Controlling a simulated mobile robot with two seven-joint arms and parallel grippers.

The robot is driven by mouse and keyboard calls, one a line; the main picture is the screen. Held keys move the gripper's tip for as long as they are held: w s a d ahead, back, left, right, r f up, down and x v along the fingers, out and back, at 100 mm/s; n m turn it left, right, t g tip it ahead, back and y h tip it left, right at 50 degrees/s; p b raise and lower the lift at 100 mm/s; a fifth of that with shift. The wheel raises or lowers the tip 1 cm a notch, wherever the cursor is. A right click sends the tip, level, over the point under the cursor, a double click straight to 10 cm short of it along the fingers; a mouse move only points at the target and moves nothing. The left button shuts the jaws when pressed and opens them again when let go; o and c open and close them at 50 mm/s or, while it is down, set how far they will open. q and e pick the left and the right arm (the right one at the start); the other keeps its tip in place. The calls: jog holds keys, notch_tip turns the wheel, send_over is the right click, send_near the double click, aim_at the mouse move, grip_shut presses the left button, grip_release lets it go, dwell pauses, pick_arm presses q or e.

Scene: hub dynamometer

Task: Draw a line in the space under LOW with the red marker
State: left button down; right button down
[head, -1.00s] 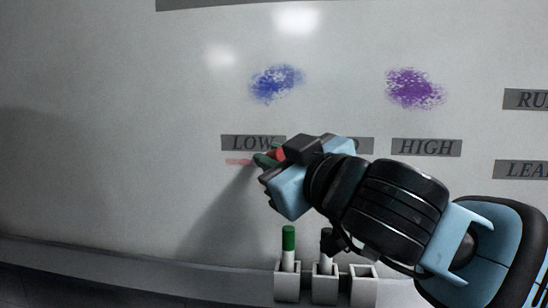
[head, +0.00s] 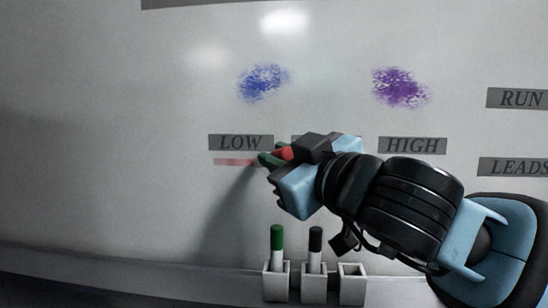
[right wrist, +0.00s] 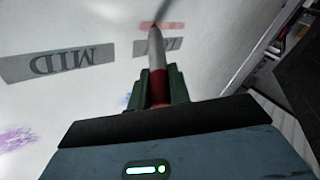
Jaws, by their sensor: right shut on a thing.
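The whiteboard (head: 120,120) carries a grey LOW label (head: 240,143). Under it is a short, pale red line (head: 233,162), running along the left and middle part of the label. My right gripper (head: 268,158) is shut on the red marker (head: 286,153), at the right end of the line. In the right wrist view the marker (right wrist: 157,65) stands between the green fingers (right wrist: 159,92). Its tip lies at the red line (right wrist: 162,26), seemingly on the board; exact contact is hard to tell. My left gripper is not in view.
A green-capped marker (head: 277,240) and a black-capped marker (head: 315,242) stand in white holders below. A third holder (head: 352,287) looks empty. The HIGH label (head: 412,146) is to the right; MID (right wrist: 62,63) shows in the wrist view. Blue (head: 263,82) and purple (head: 400,87) scribbles sit above.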

jog(key=shift+d, duration=0.2)
jog(key=shift+d, duration=0.6)
jog(key=shift+d, duration=0.7)
dwell(0.3)
jog(key=shift+a, duration=0.2)
jog(key=shift+a+b, duration=0.3)
jog(key=shift+a, duration=0.25)
jog(key=shift+a, duration=0.1)
